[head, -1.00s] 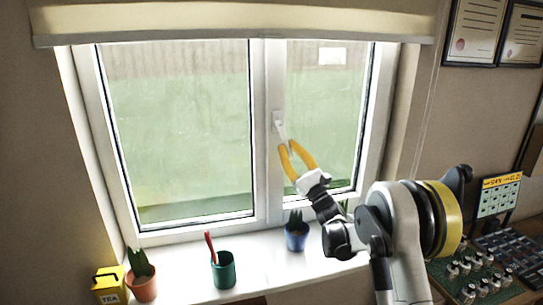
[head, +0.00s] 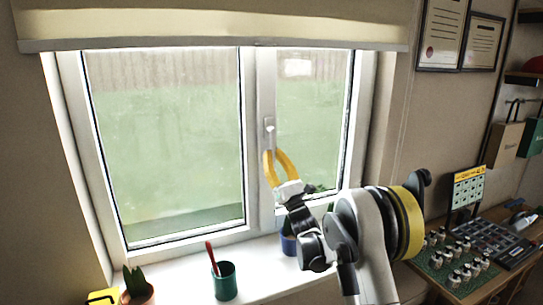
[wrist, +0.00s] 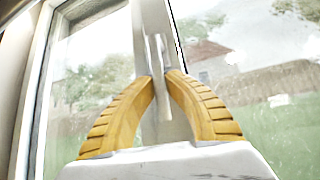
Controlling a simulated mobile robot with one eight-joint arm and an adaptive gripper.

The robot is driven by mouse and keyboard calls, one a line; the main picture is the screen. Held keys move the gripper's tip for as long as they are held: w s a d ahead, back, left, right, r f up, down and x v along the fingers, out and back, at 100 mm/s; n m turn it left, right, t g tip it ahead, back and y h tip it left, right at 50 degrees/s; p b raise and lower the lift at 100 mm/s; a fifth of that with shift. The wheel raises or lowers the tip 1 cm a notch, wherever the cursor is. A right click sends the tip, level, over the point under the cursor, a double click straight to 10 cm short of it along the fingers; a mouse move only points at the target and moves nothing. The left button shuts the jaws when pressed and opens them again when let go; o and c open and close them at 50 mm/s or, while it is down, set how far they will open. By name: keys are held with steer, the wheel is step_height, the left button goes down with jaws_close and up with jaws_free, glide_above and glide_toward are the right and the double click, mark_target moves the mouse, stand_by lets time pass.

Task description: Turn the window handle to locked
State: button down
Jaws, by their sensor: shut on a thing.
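The white window handle (head: 269,131) sits on the middle frame post of the white window (head: 258,190). Its lever points about straight down. My gripper (head: 271,152) has yellow fingers and reaches up to the lever from below. In the wrist view the handle (wrist: 155,50) runs down between the fingertips of my gripper (wrist: 161,76), which close on its lower part from both sides. The lever's lowest end is partly hidden by the fingers.
The sill holds a green cup (head: 226,283) with a red item, a potted plant (head: 137,289) and a blue pot (head: 288,245) partly behind my arm. A desk with a knob panel (head: 459,262) stands at right. A blind (head: 210,25) hangs above.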

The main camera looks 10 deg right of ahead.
steer(key=c, duration=1.4)
jaws_free()
steer(key=shift+a, duration=0.1)
steer(key=v, duration=1.2)
